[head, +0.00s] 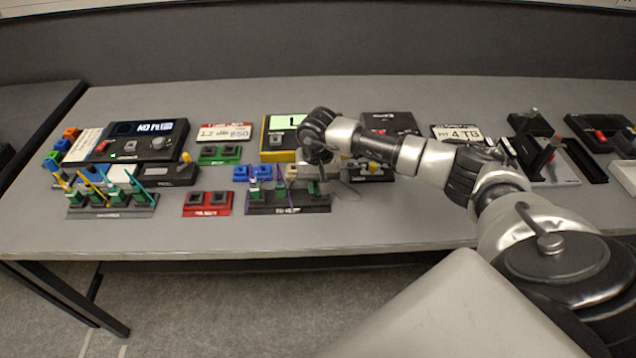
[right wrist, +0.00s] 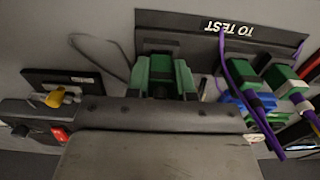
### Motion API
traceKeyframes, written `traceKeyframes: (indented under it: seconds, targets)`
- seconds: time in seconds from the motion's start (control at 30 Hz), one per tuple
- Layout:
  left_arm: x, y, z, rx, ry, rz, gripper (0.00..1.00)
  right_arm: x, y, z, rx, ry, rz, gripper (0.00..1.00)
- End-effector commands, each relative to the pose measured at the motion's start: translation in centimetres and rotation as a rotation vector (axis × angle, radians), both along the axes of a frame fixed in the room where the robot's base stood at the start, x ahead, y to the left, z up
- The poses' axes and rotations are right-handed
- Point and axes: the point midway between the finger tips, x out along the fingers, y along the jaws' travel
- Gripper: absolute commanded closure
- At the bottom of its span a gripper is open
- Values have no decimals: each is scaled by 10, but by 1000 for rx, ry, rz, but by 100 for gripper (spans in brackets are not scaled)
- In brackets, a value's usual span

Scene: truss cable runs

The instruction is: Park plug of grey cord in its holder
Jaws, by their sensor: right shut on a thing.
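The black holder strip marked TO TEST (head: 290,208) lies near the front of the table; it also shows in the right wrist view (right wrist: 262,35). My right gripper (head: 321,180) points down over its right end and is shut on a green plug. In the right wrist view the green plug (right wrist: 162,75) shows close up, over the strip's end; I cannot tell whether it is seated. The grey cord (right wrist: 95,42) loops away beside it. Two green plugs with purple cords (right wrist: 285,78) stand in the same strip. My left gripper is not in view.
A red socket block (head: 208,203) and a strip of green plugs with coloured cords (head: 112,203) stand to the left. Blue sockets (head: 250,173) and a yellow-framed device (head: 277,138) are behind. The table's front right is bare.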

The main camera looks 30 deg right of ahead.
Motion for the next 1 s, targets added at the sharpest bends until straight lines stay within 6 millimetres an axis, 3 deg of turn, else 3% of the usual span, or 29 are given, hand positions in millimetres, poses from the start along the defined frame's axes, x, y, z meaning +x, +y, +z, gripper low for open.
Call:
traceKeyframes:
  seconds: [1.0]
  targets:
    - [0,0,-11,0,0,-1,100,0,0,-7,-1,-1,0,100]
